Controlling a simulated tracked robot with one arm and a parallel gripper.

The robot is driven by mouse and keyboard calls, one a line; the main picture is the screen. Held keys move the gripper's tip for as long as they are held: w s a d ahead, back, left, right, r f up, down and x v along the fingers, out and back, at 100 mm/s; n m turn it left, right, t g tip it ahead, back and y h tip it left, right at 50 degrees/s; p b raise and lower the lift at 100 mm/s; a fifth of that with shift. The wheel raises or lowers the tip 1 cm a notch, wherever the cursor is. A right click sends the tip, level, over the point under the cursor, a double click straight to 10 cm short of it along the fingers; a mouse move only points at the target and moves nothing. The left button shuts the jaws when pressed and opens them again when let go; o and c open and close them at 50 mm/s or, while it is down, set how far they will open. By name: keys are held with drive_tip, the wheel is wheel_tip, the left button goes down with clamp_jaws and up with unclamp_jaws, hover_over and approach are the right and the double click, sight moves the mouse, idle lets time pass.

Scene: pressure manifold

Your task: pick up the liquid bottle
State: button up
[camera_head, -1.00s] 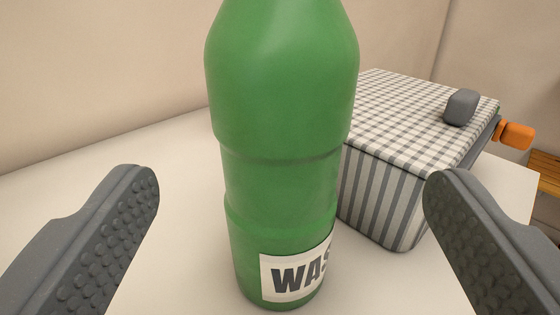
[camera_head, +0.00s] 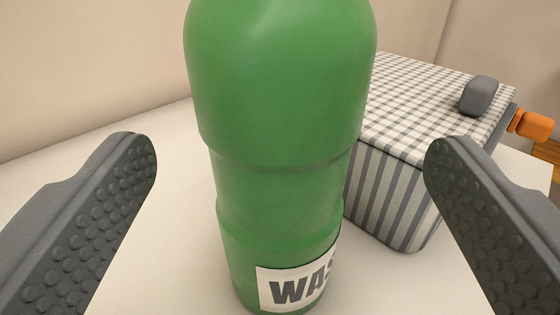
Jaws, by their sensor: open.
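The liquid bottle (camera_head: 280,120) is green and stands upright on a pale table, in the middle of the view. Its top is cut off by the upper edge of the picture. A white label (camera_head: 292,287) with dark letters starting "WAS" is low on its front. My gripper (camera_head: 290,150) is open, with one dark grey studded finger on each side of the bottle in the picture. There are visible gaps between both fingers and the bottle, and nothing is held.
A box (camera_head: 420,130) with a checked top and striped side stands behind the bottle to the right. It has a grey knob (camera_head: 478,96) on top and an orange part (camera_head: 531,125) at its far side. The pale table (camera_head: 150,170) is clear on the left, before a beige wall.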

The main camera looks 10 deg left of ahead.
drive_tip(key=shift+w+p, duration=0.15)
drive_tip(key=shift+p, duration=0.15)
drive_tip(key=shift+w+a, duration=0.2)
drive_tip(key=shift+w, duration=1.1)
drive_tip(key=shift+w+a+f+b, duration=0.15)
drive_tip(key=shift+w, duration=0.45)
drive_tip(key=shift+w+a+f+b, duration=0.1)
drive_tip(key=shift+w+a+b, duration=0.1)
drive_tip(key=shift+w, duration=0.35)
drive_tip(key=shift+w+a+f+b, duration=0.15)
drive_tip(key=shift+w, duration=1.25)
drive_tip(key=c, duration=1.5)
drive_tip(key=shift+r, duration=0.15)
